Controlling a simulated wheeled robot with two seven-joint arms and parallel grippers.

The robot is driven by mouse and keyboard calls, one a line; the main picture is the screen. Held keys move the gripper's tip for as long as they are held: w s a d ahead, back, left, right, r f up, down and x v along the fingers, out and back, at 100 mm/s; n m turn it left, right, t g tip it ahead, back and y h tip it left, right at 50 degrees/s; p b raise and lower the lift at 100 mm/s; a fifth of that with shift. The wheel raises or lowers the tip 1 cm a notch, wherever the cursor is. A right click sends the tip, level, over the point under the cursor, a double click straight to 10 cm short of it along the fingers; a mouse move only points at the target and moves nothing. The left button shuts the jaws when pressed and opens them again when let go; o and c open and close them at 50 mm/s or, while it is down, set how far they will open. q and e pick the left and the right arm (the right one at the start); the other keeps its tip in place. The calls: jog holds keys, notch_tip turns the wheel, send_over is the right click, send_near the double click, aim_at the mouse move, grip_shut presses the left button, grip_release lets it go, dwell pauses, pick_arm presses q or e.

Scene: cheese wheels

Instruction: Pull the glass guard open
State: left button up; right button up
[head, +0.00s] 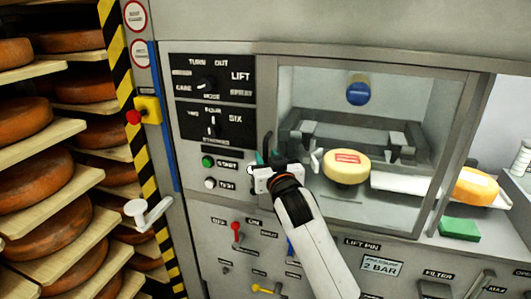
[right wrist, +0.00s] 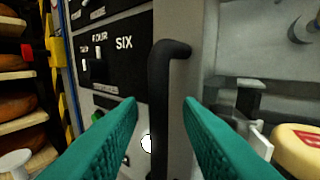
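The glass guard (head: 400,110) is a clear framed pane over the machine's chamber and looks closed. Its black upright handle (right wrist: 158,75) stands at the left edge of the frame and shows in the head view (head: 267,142) just above my gripper. My right gripper (head: 264,166) is at this handle. In the right wrist view its two teal fingers (right wrist: 160,112) are spread, with the handle lying between them in the picture and a gap on each side. The handle's lower part is hidden in the head view. My left gripper is not in view.
A yellow cheese wheel (head: 346,167) sits behind the glass; another (head: 474,187) lies to the right, near a green block (head: 460,229). Black control panels (head: 212,80) are left of the guard. A rack of cheese wheels (head: 45,185) and a white crank (head: 148,214) stand at the left.

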jog(key=shift+x, duration=1)
grip_shut()
